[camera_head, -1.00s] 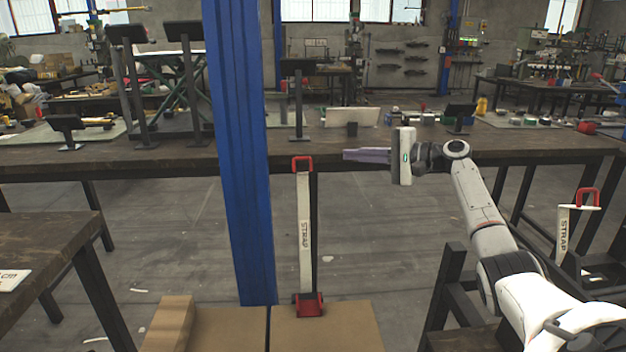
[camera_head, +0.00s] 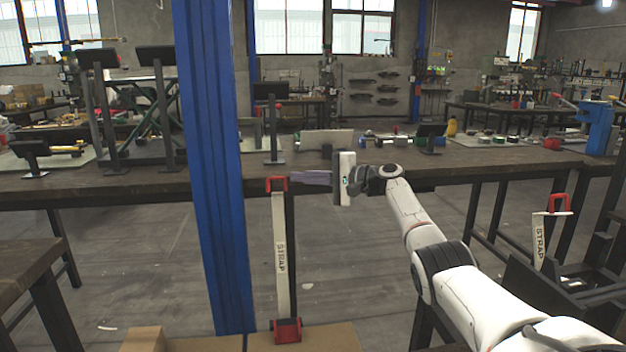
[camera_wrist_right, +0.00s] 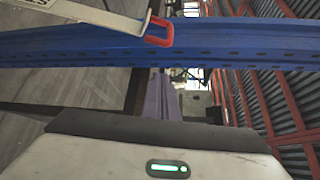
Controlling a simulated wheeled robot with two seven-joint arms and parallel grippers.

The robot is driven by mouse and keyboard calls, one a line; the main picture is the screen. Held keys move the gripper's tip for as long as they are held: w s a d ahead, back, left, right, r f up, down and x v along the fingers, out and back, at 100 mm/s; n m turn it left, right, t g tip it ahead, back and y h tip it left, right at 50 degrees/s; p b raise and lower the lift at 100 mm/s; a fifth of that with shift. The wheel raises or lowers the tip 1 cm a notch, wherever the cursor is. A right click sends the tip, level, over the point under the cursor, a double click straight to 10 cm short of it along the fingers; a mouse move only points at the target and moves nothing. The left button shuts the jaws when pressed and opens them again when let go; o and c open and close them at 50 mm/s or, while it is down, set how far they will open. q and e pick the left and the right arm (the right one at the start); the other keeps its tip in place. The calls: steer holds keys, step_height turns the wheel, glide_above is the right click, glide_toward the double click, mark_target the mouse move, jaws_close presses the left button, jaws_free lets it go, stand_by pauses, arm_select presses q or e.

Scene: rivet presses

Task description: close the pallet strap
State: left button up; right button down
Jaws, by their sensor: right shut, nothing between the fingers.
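A pallet strap (camera_head: 281,255) stands upright, a pale lever marked STRAP with a red handle (camera_head: 276,184) on top and a red base (camera_head: 287,331) on a cardboard box. My right gripper (camera_head: 294,177) has purple fingers, shut and empty, pointing left. In the head view their tips are just right of the red handle; contact cannot be told. In the right wrist view the red handle (camera_wrist_right: 159,31) lies ahead of the fingers (camera_wrist_right: 158,80), with a visible gap. A second strap lever (camera_head: 541,240) stands at the right. My left gripper is out of view.
A blue post (camera_head: 210,170) rises left of the strap. A long dark workbench (camera_head: 130,188) with stands and tools runs behind. A cardboard box top (camera_head: 325,340) is below the strap. Open grey floor (camera_head: 345,250) lies between box and bench.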

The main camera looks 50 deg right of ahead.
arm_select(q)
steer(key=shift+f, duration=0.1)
arm_select(e)
steer(key=a, duration=0.1)
steer(key=s+a, duration=0.1)
steer(key=a, duration=0.1)
steer(key=shift+s+a+r, duration=0.2)
steer(key=shift+a+r, duration=0.05)
steer(key=shift+r, duration=0.15)
steer(key=shift+a, duration=0.15)
stand_by(0.4)
